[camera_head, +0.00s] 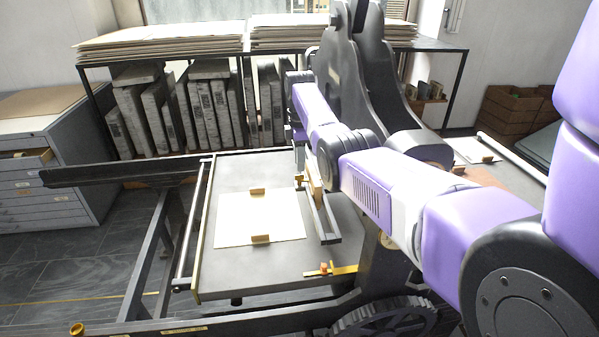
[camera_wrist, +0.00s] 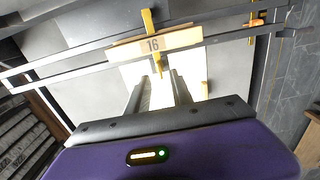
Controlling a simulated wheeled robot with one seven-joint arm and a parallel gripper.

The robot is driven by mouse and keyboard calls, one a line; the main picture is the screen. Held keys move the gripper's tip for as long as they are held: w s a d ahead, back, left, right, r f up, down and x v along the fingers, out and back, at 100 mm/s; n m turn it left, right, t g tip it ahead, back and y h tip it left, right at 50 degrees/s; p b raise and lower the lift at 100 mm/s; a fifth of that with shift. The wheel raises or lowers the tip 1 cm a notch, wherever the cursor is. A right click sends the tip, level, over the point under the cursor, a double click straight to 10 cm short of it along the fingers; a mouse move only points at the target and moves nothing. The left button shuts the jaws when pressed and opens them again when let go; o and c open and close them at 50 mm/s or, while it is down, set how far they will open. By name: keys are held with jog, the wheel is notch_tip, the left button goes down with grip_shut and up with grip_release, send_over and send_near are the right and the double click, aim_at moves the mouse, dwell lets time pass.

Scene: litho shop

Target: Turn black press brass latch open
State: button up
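The black press has a tall dark frame (camera_head: 368,70) and a flat grey bed (camera_head: 225,260). A flat brass strip with an orange piece (camera_head: 336,270) lies at the bed's near edge; it also shows at the upper right in the wrist view (camera_wrist: 257,20). A brass bar (camera_wrist: 149,20) crosses a wooden tag marked 16 (camera_wrist: 155,44) on a dark two-rail frame. I cannot tell which brass part is the latch. My gripper (camera_wrist: 157,82) points down, its two dark fingers apart and nothing between them. The tag and brass bar lie just beyond the fingertips; contact is not visible.
A white sheet (camera_head: 262,230) with small wooden blocks lies on the bed. Behind, a dark rack (camera_head: 240,85) holds stone slabs and boards. A grey drawer cabinet (camera_head: 45,190) stands at left. A toothed wheel (camera_head: 385,318) is at the near side.

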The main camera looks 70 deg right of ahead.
aim_at(302, 179)
jog(key=shift+f, duration=2.35)
grip_shut()
